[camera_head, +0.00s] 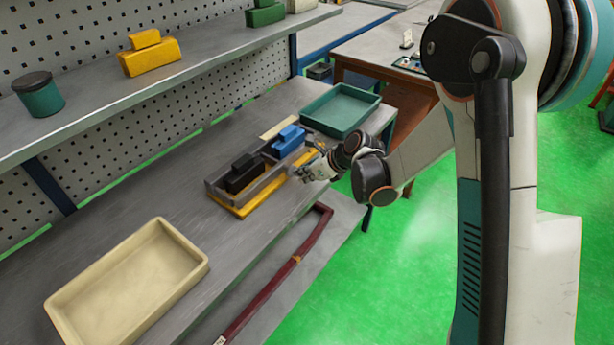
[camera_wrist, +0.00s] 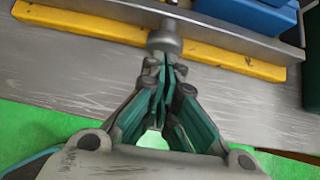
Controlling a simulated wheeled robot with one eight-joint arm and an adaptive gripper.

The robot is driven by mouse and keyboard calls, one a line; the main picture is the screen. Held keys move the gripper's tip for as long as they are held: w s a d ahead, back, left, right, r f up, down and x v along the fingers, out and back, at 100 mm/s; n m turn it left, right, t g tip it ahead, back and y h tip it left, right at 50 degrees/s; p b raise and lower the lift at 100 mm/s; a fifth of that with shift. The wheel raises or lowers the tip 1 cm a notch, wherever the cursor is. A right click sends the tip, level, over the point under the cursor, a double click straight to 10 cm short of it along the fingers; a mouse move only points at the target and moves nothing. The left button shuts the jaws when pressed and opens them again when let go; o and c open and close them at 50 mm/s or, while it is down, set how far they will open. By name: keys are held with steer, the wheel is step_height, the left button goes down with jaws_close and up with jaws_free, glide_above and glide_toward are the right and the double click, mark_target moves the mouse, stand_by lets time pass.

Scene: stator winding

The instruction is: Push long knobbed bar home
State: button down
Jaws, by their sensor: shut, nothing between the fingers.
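In the wrist view, the grey knob (camera_wrist: 165,38) sticks out toward me from a long grey edge. I cannot tell whether that edge is the bar or the fixture wall. My gripper (camera_wrist: 167,72) is shut and empty, its fingertips pointing at the knob. The tips are at or just short of the knob; contact is unclear. In the head view, my gripper (camera_head: 308,172) is at the right front side of the grey fixture (camera_head: 217,190), which has a yellow base (camera_head: 243,209). The fixture holds a black block (camera_head: 243,174) and a blue block (camera_head: 289,141).
A green tray (camera_head: 341,112) stands behind my gripper, and a cream tray (camera_head: 128,283) lies at the front left. A dark red bar-shaped rail (camera_head: 276,283) runs along the bench front. A shelf (camera_head: 160,77) overhangs the back. Bench between fixture and cream tray is clear.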

steer(key=shift+w+a, duration=0.75)
steer(key=shift+a, duration=0.2)
steer(key=shift+d, duration=0.1)
steer(key=shift+s+d, duration=0.1)
steer(key=shift+d, duration=0.1)
steer(key=s+d, duration=0.1)
steer(key=s+d+r, duration=0.1)
steer(key=s+d, duration=0.1)
steer(key=shift+d, duration=0.3)
steer(key=p+v, duration=0.2)
steer(key=v, duration=0.6)
steer(key=shift+d+r, duration=0.2)
steer(key=shift+r, duration=0.05)
